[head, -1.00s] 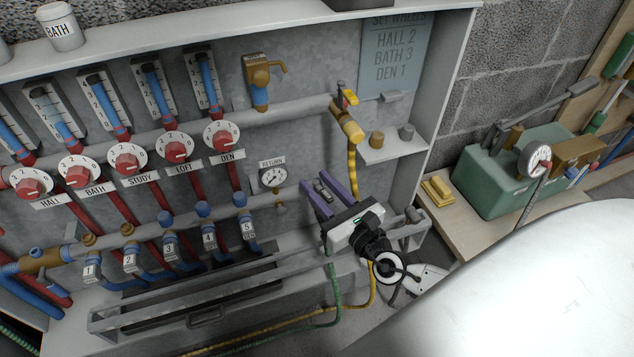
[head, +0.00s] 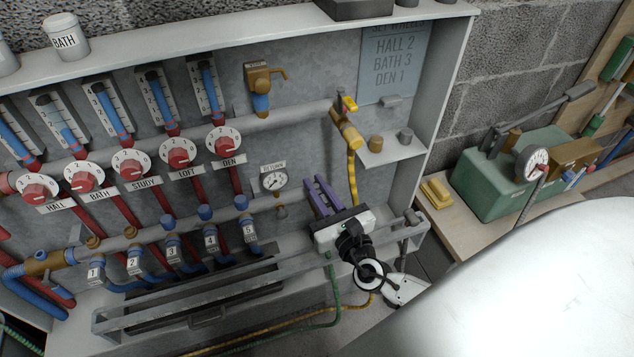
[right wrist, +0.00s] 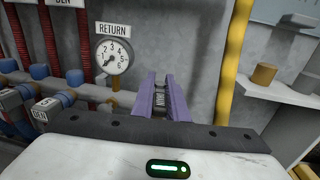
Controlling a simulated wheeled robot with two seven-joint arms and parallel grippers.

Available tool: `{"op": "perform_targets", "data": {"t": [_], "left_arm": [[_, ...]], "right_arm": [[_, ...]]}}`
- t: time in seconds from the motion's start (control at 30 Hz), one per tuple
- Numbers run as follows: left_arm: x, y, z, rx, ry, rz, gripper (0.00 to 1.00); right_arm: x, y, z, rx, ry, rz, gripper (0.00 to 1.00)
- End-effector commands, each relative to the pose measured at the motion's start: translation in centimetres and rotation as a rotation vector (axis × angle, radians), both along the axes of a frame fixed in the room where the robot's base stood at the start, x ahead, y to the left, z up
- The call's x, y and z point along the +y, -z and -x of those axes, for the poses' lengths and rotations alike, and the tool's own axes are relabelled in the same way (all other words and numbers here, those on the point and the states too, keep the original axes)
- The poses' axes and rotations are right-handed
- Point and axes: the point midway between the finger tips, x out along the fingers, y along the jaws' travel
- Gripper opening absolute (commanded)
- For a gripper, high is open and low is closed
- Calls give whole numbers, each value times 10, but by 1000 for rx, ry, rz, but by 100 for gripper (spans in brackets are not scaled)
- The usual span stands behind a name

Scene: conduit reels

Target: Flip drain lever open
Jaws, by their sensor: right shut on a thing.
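My right gripper (head: 320,197), with purple fingers, is in front of the panel, below and right of the return gauge (head: 274,180). Its fingers are shut on a small dark piece, which I take to be the drain lever (right wrist: 160,98); a tiny label there seems to read DRAIN upside down. The fingers hide most of the lever, so I cannot tell how far it is turned. The right wrist view also shows the fingers (right wrist: 162,98) closed around it. A green hose (head: 336,290) runs down below the gripper. My left gripper is not in view.
A brass valve with a yellow handle (head: 347,104) and a yellow hose (head: 353,180) stand right of the gripper. A small shelf (head: 392,150) holds two knobs. A grey rail (head: 165,316) runs in front below. A green box (head: 505,185) stands at the right.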

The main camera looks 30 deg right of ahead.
Motion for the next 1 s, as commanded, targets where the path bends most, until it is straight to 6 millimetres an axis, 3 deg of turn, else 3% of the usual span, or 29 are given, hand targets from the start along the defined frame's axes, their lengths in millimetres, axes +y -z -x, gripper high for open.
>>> {"op": "perform_targets", "data": {"t": [0.2, 0.53, 0.57, 0.63, 1.0], "left_arm": [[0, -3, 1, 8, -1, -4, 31], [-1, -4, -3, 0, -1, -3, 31], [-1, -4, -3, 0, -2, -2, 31], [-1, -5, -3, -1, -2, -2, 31], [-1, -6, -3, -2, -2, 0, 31]], "right_arm": [[1, -2, -1, 1, 114, -2, 0], [1, -1, 0, 0, 124, 0, 0], [1, -1, 0, 0, 124, 0, 18], [1, -1, 0, 0, 123, 0, 30], [2, 0, 4, 2, 122, 1, 32]]}}
